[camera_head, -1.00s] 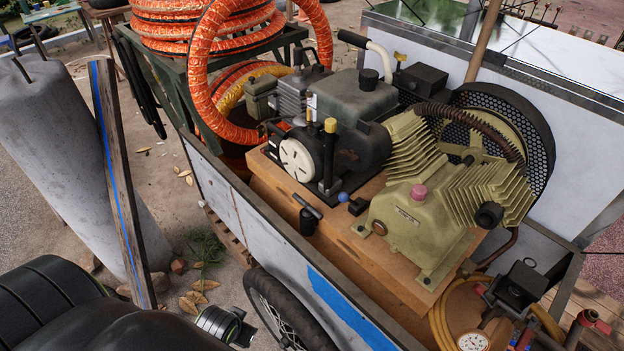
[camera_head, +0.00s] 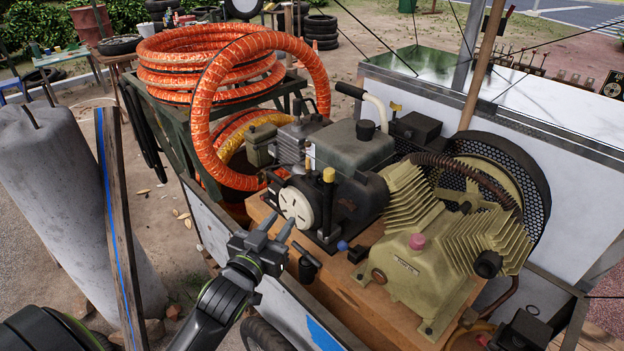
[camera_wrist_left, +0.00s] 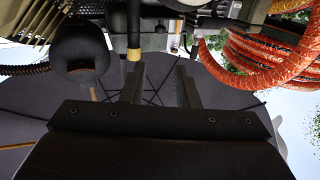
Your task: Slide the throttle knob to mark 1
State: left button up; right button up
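A yellow-topped black lever (camera_head: 329,175) stands upright on the engine's near side; a blue ball knob (camera_head: 342,245) sits low beside it. I cannot tell which one is the throttle knob, and no mark numbers are readable. My left gripper (camera_head: 278,226) is open and empty, left of the engine and beside a small black T-handled part (camera_head: 305,265), apart from both knobs. In the left wrist view its two fingers (camera_wrist_left: 160,82) are spread with nothing between them. A yellow band on a dark post (camera_wrist_left: 134,54) shows just beyond them. My right gripper is out of view.
The cart's white side wall (camera_head: 283,303) runs below my left gripper. The olive compressor (camera_head: 415,255) and its mesh wheel guard (camera_head: 530,180) fill the right. Orange hose coils (camera_head: 205,65) stand behind. A grey cylinder (camera_head: 70,190) and a blue-striped plank (camera_head: 118,215) stand left.

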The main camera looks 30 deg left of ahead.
aim_at(314, 176)
pick_arm(q)
jog(key=w, duration=0.5)
jog(key=w+p, duration=0.1)
jog(key=w, duration=0.5)
jog(key=w+a+p, duration=0.1)
jog(key=w, duration=0.5)
jog(key=shift+c, duration=0.2)
grip_shut()
